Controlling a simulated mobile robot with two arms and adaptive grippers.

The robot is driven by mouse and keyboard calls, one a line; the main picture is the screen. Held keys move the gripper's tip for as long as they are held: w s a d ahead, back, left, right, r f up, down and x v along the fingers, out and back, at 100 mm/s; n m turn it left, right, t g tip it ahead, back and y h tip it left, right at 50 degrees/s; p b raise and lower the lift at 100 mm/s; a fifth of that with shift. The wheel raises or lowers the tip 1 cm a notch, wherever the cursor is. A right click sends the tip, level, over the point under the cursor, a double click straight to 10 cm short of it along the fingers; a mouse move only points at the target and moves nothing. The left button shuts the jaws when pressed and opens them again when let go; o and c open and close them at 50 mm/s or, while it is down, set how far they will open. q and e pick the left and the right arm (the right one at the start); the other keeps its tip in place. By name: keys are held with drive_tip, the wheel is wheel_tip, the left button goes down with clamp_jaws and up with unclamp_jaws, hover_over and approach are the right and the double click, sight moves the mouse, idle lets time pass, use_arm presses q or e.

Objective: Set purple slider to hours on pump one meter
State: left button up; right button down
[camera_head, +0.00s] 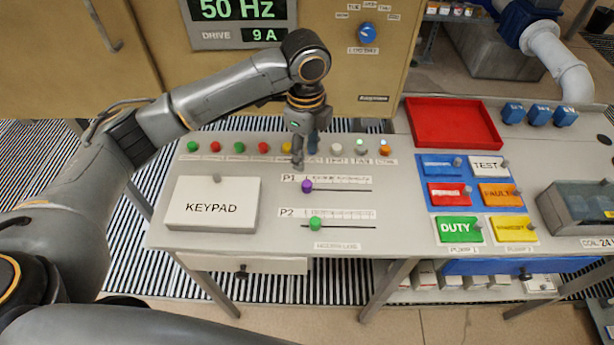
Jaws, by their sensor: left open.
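The purple slider (307,186) sits near the left end of the P1 track (345,191) on the grey desk. A printed scale runs above that track, but its words are too small to read. A green slider (315,223) sits near the left end of the P2 track (350,227) below. My left gripper (297,160) is open and points down just above and behind the purple slider, apart from it as far as I can see. It partly covers the row of buttons. My right gripper is not in view.
A white keypad box (212,203) stands left of the sliders. Coloured buttons (239,147) line the desk's back. A red tray (452,122) and a blue board with labelled tiles (457,229) are at right.

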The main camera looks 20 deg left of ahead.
sight(306, 183)
use_arm(q)
wheel_tip(306, 183, down, 10)
drive_tip(key=shift+r+p, duration=0.2)
drive_tip(key=shift+p, duration=0.75)
drive_tip(key=shift+f, duration=0.6)
clamp_jaws()
drive_tip(key=shift+w, duration=0.1)
